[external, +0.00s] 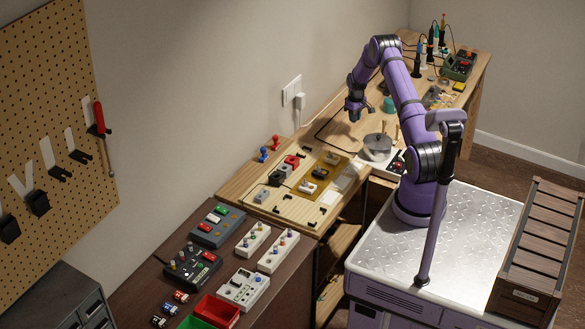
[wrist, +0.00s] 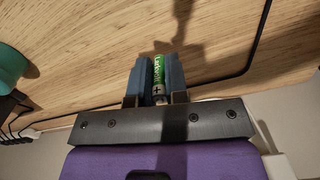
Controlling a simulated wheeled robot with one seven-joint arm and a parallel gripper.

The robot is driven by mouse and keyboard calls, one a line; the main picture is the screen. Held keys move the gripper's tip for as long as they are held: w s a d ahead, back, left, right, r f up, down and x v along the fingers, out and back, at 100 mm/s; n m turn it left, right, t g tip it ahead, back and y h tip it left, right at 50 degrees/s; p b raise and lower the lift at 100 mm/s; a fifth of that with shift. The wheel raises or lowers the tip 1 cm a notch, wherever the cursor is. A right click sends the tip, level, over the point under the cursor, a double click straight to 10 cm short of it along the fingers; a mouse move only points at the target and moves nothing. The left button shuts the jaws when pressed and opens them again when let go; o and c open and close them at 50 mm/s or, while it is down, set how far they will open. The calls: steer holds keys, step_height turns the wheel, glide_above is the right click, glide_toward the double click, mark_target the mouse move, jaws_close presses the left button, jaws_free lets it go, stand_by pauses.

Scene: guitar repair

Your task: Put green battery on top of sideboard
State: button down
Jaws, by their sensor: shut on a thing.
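The green battery (wrist: 158,72), green with white lettering and a plus mark, is between the two blue fingers of my gripper (wrist: 160,62) in the wrist view. The gripper is shut on it. Light wood shows beyond the fingertips. In the external view my gripper (external: 354,112) hangs over the light wooden bench near the wall; the battery is too small to make out there. A dark brown low unit (external: 138,272) at the lower left looks like the sideboard, though I cannot be sure.
The dark unit carries pedals (external: 191,268), white boxes (external: 243,289), a red bin (external: 216,312) and a green bin. The wooden bench (external: 235,187) holds a pot (external: 377,147), a yellow mat (external: 320,178) and soldering tools. A black cable (wrist: 250,60) lies near my gripper.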

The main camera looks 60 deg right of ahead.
mark_target(354, 134)
steer(key=shift+f, duration=3)
steer(key=shift+f, duration=0.1)
steer(key=c, duration=1.1)
jaws_free()
